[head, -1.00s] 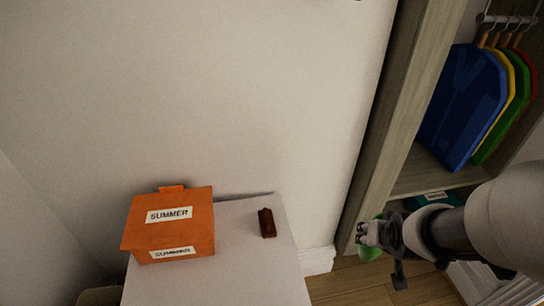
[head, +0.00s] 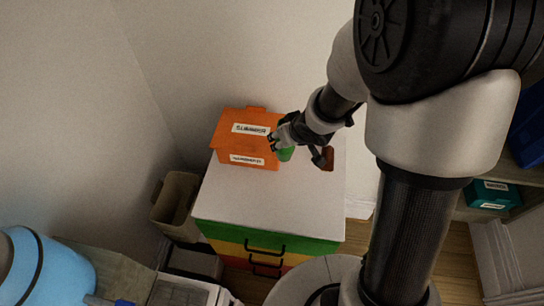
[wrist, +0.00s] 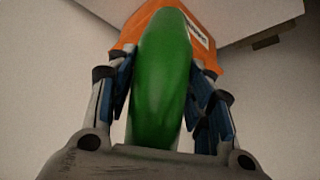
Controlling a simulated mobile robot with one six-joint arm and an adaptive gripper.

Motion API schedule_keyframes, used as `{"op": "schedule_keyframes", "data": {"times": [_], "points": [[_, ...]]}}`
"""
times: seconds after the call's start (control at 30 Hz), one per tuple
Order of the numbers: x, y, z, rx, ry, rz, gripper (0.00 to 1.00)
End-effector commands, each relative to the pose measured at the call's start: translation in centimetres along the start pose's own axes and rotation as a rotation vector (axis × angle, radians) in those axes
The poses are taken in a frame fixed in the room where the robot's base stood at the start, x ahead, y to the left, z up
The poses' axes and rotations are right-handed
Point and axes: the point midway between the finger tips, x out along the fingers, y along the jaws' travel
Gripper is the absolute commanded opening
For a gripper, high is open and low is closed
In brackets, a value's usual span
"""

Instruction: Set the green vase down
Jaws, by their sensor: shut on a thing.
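The green vase (head: 286,154) is in my gripper, over the white top of the chest (head: 262,207), just right of the orange box. My gripper (head: 279,139) is shut on it; in the wrist view the vase (wrist: 163,80) stands between the two fingers (wrist: 163,95). I cannot tell whether the vase touches the top. Most of it is hidden by my gripper in the head view.
The orange SUMMER box (head: 230,139) is close beside the vase on the left. A small brown object (head: 328,160) lies at the right of the top. The front of the top is clear. A beige bin (head: 174,205) stands left of the chest. A teal box (head: 488,196) is at right.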

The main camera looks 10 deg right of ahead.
Motion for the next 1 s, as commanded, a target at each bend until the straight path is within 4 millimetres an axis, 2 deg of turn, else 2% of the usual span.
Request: {"op": "schedule_keyframes", "data": {"times": [0.07,0.17,0.73,0.9,1.0], "points": [[-0.2,-0.2,-0.5,-0.013,-0.003,-0.014,0.17],[0.7,-0.3,0.1,-0.021,-0.005,-0.021,0.17],[10.9,-0.4,6.8,-0.020,-0.006,-0.021,0.17],[12.8,-0.4,8.0,-0.021,-0.004,-0.021,0.17],[13.2,-0.4,8.2,-0.022,-0.003,-0.021,0.17]]}}
